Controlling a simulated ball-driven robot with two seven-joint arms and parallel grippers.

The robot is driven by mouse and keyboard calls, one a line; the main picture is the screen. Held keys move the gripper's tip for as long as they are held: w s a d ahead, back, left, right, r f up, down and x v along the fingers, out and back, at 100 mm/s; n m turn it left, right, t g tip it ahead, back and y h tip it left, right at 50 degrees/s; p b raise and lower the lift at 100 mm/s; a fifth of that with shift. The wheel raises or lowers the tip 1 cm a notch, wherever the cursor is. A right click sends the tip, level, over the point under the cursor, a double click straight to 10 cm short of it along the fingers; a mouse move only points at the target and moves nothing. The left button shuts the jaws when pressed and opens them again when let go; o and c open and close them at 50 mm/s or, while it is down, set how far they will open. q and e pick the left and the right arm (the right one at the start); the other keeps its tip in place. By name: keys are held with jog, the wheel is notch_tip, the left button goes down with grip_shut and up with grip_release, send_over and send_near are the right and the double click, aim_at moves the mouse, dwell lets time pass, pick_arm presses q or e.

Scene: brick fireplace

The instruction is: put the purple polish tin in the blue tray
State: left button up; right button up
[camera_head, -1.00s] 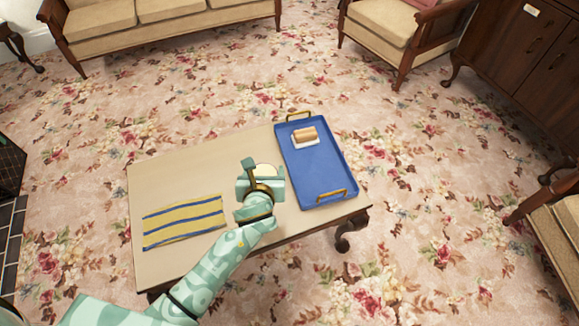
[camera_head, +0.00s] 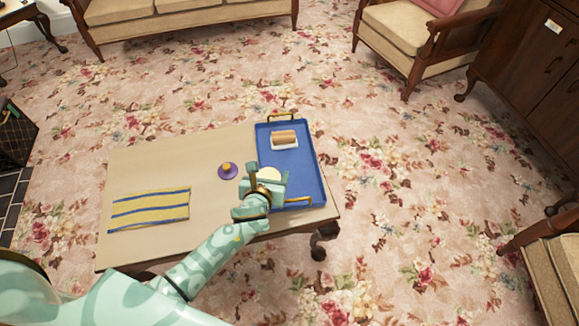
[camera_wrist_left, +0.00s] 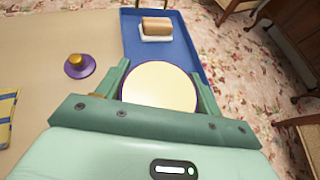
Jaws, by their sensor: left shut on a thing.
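My left gripper (camera_head: 267,177) is shut on a round tin with a cream-coloured top (camera_head: 269,173) and a thin purple rim. In the left wrist view the tin (camera_wrist_left: 159,86) sits between the two fingers. The gripper and tin are over the near left part of the blue tray (camera_head: 307,178), at the right end of the table. I cannot tell how high above the tray floor the tin is. A small purple disc with a gold knob (camera_head: 228,171), like a lid, lies on the table left of the gripper. My right gripper is not in view.
A wood-backed brush (camera_head: 284,138) with a white underside lies in the tray's far end. The tray has brass handles at both ends. A yellow and blue striped cloth (camera_head: 150,209) lies on the left of the pale table (camera_head: 180,158). The middle of the tray is clear.

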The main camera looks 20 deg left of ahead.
pick_arm(q)
jog(key=w+f+b, duration=0.2)
jog(key=w, duration=0.1)
jog(key=w+f+b, duration=0.2)
jog(key=w+f, duration=0.1)
jog(key=w+f+b, duration=0.3)
jog(key=shift+w+a+f, duration=0.15)
jog(key=shift+a, duration=0.15)
jog(key=shift+w, duration=0.3)
jog(key=shift+w+f+b, duration=0.2)
jog(key=shift+f+b, duration=0.05)
jog(key=shift+b, duration=0.25)
jog(key=shift+f+b, duration=0.75)
jog(key=shift+f, duration=0.1)
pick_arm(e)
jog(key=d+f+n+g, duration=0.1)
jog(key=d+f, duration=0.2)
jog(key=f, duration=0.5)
pick_arm(q)
jog(key=shift+w+f+b, duration=0.1)
jog(key=shift+f+b, duration=0.55)
jog(key=shift+r, duration=0.15)
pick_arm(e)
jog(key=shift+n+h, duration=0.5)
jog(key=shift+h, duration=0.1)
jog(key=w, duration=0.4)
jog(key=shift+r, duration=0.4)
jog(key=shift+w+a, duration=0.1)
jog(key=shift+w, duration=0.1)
